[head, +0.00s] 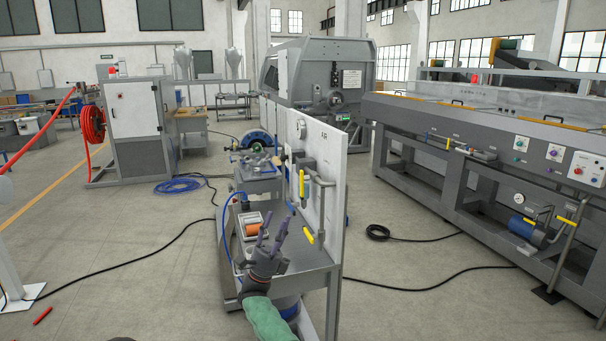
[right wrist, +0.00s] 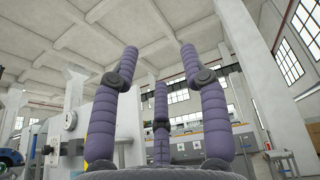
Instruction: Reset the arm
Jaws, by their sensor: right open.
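My right gripper (head: 271,232) shows low in the middle of the head view, at the end of a green-sleeved arm. Its purple fingers point up and stand apart, with nothing between them. In the right wrist view the open fingers (right wrist: 160,95) frame only the ceiling and the hall behind. In the head view the gripper is in front of the grey work cart (head: 307,262), overlapping its near part. I cannot tell whether it touches the cart. My left gripper is not in either view.
The cart carries an upright white panel (head: 325,165) with yellow-handled valves (head: 309,237) close to the right of my gripper. An orange spool (head: 252,229) sits on the cart behind it. A long grey machine (head: 480,150) stands at right. Black hoses (head: 400,238) lie on the floor.

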